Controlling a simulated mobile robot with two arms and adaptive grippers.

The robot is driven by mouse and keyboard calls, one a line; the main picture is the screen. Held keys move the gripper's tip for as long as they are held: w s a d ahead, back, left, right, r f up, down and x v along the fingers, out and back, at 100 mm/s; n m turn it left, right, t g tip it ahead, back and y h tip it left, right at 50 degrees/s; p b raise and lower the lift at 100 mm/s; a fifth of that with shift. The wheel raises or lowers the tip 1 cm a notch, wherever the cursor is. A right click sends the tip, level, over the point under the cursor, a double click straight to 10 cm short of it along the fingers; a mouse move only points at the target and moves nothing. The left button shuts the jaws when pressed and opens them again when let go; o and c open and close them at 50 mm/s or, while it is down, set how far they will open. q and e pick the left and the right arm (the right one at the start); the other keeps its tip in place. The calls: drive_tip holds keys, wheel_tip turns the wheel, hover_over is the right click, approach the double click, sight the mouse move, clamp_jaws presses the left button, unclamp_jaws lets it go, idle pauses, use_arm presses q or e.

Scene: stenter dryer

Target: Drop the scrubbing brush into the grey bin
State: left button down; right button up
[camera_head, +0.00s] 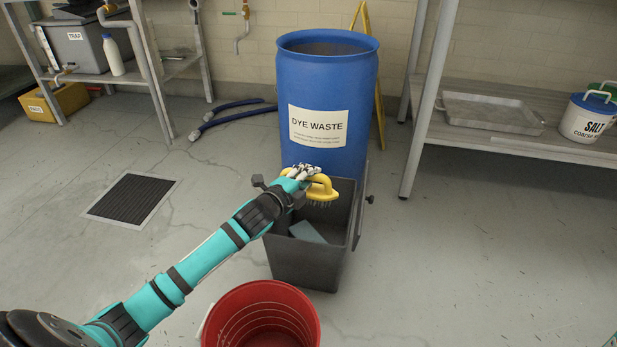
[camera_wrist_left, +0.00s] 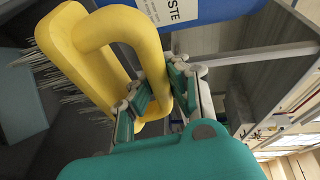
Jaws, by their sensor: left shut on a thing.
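The yellow scrubbing brush (camera_head: 322,188) has pale bristles that point down in the head view. My left gripper (camera_head: 301,173) is shut on the brush's handle and holds it over the grey bin (camera_head: 303,262). In the left wrist view, the brush (camera_wrist_left: 75,40) fills the upper left, with its looped handle between the fingers of the gripper (camera_wrist_left: 155,95). A flat blue-grey piece (camera_head: 307,232) lies inside the bin; it also shows in the wrist view (camera_wrist_left: 20,105). My right gripper is in neither view.
A blue drum (camera_head: 327,100) labelled DYE WASTE stands right behind the bin. A red bucket (camera_head: 262,318) stands in front of it. A floor drain (camera_head: 132,199) lies left. A shelf (camera_head: 520,140) with a tray and a salt tub stands right.

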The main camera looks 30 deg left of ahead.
use_arm(q)
drive_tip(key=c, duration=1.3)
unclamp_jaws()
drive_tip(key=shift+s, duration=0.2)
drive_tip(key=s, duration=0.3)
drive_tip(key=s+r, duration=0.1)
drive_tip(key=s, duration=0.3)
drive_tip(key=s+a+r, duration=0.1)
drive_tip(key=s, duration=0.3)
drive_tip(key=shift+s, duration=0.2)
drive_tip(key=shift+f, duration=0.1)
